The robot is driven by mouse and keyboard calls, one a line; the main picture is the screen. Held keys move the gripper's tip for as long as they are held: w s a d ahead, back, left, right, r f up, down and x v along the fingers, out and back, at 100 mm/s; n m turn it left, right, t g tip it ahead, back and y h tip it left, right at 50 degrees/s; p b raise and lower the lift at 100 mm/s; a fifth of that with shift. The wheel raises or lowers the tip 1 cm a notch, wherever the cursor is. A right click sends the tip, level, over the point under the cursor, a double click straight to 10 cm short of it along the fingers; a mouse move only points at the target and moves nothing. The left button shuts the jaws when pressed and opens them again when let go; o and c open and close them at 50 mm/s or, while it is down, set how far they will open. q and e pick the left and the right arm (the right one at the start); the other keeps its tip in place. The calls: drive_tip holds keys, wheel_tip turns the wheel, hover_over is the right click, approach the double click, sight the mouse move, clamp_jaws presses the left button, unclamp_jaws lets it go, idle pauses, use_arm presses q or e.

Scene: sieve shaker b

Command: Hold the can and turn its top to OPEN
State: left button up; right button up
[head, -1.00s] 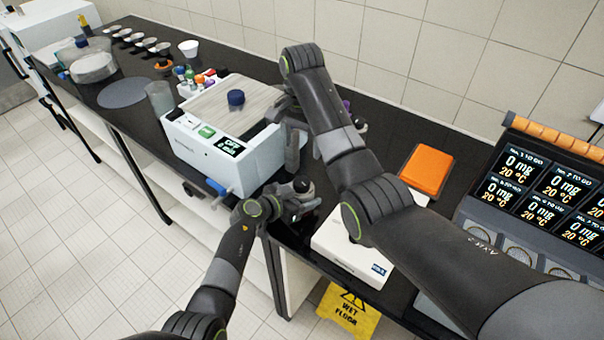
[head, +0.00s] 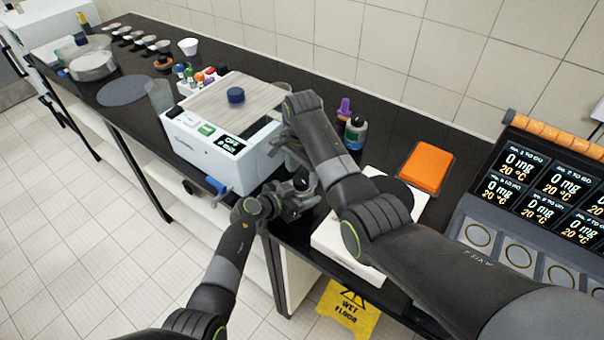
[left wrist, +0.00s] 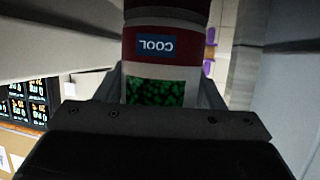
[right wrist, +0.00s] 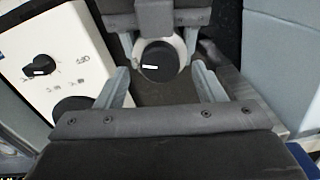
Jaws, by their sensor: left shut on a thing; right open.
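The can (left wrist: 160,62) fills the middle of the left wrist view. It has a dark red and white body, a blue COOL label and a green patch. My left gripper (head: 292,192) is shut on the can, in front of the white sieve shaker (head: 215,150). In the right wrist view the can's black round top (right wrist: 158,61) carries a short white mark, lying nearly sideways. My right gripper (right wrist: 160,85) is open, its fingers either side of the top with gaps between. In the head view my right arm hides its fingertips. I cannot read any OPEN mark.
A white box with black dials (right wrist: 41,68) is close left in the right wrist view. An orange block (head: 427,168) and a small bottle (head: 355,132) stand on the black bench. A display rack (head: 540,190) is at right.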

sight(302, 178)
drive_tip(key=shift+f, duration=0.7)
drive_tip(key=c, duration=1)
drive_tip(key=shift+n, duration=2.2)
drive_tip(key=o, duration=1)
drive_tip(key=shift+r, duration=0.1)
wheel_tip(302, 178, up, 12)
